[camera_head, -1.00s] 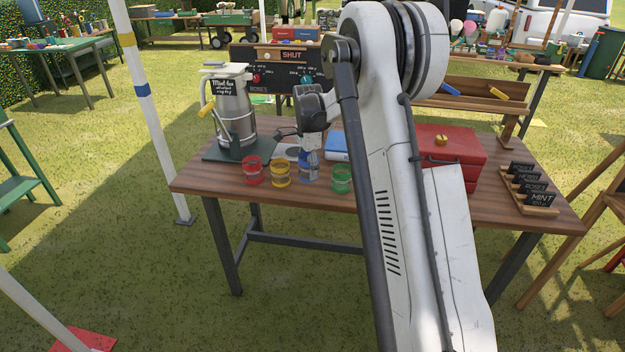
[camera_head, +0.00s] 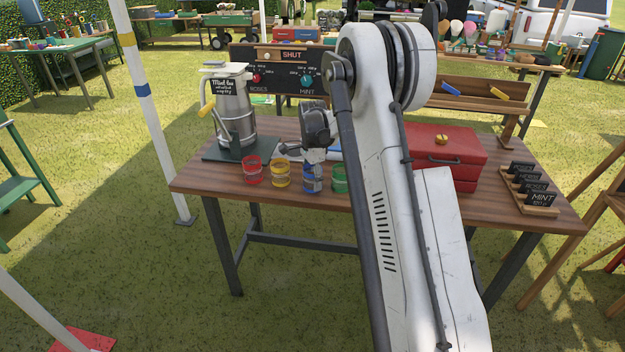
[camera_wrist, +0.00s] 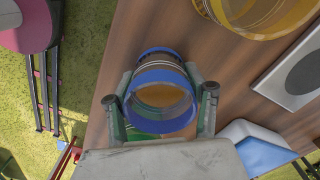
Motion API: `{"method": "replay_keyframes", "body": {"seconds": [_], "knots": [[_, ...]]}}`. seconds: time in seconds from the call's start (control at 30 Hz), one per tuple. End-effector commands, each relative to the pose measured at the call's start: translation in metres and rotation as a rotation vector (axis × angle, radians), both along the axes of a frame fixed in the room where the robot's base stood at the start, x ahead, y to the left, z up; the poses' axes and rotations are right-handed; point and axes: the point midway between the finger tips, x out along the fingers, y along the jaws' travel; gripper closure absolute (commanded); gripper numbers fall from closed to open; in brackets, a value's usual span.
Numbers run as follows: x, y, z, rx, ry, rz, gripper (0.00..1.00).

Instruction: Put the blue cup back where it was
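The blue cup (camera_head: 313,181) is upright in the row between the yellow cup (camera_head: 280,177) and the green cup (camera_head: 339,181), at or just above the wooden table (camera_head: 225,180). In the wrist view the blue cup (camera_wrist: 160,77) sits between my gripper's two fingers (camera_wrist: 160,108), which appear to press on its sides. In the head view my gripper (camera_head: 314,160) comes down on the cup from above. Whether the cup's base touches the wood cannot be told. The red cup (camera_head: 253,171) stands at the row's left end.
A metal urn (camera_head: 236,115) on a dark base stands behind the red cup. A red toolbox (camera_head: 450,155) stands at the right, past my arm. Small black signs (camera_head: 535,190) stand at the right edge. The table's front edge is close to the cups.

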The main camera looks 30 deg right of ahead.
Motion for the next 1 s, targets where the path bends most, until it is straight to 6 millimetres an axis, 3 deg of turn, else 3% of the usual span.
{"method": "replay_keyframes", "body": {"seconds": [0.13, 0.53, 1.0], "knots": [[0.000, 0.000, 0.000, 0.000, 0.000, 0.000, 0.33], [0.000, 0.000, 0.009, 0.000, 0.000, 0.000, 0.33], [0.000, 0.000, 0.096, 0.000, 0.000, 0.000, 0.33]]}}
